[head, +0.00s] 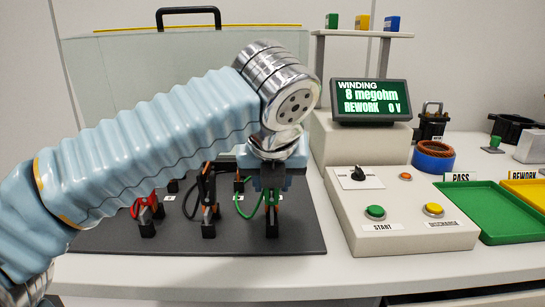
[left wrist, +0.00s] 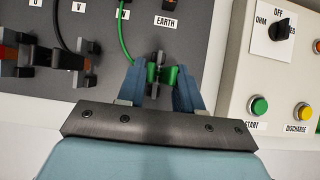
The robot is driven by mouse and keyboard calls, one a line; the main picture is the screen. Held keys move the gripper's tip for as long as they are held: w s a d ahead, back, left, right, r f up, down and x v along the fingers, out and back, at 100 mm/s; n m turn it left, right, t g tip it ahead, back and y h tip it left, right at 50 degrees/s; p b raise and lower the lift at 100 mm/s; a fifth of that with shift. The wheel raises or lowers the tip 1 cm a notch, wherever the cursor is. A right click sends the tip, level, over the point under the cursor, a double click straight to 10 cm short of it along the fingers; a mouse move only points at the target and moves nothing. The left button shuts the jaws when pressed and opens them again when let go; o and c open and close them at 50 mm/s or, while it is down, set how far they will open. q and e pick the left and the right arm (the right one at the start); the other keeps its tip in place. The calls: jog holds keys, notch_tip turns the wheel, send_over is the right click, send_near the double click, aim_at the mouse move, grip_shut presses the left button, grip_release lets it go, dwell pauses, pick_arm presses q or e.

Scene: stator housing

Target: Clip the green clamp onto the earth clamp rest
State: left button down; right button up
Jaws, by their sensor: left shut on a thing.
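The green clamp (left wrist: 169,77) is between the blue fingers of my left gripper (left wrist: 160,88) in the left wrist view, with its green cable (left wrist: 123,42) running up from the left. The gripper is shut on it. In the head view my left gripper (head: 272,180) points down at the right part of the dark mat. A dark post, which may be the earth clamp rest (head: 272,230), stands under the fingers. I cannot tell whether the clamp's jaws are around it. The EARTH label (left wrist: 166,21) lies just above in the wrist view. My right gripper is not in view.
Red (head: 146,205) and black (head: 208,205) clamps stand on rests to the left. The control box (head: 400,215) with its knob and buttons is close on the right. A clear screen (head: 110,75) stands behind. The meter reads 8 megohm, REWORK, 0 V. Green and yellow trays lie further right.

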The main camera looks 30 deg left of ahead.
pick_arm(q)
jog(key=c, duration=0.7)
grip_release()
jog(key=shift+o, duration=0.2)
jog(key=shift+s+r+p, duration=0.1)
jog(key=shift+r+p, duration=0.15)
jog(key=shift+p, duration=0.05)
jog(key=shift+p+v, duration=0.8)
jog(key=shift+v, duration=1.2)
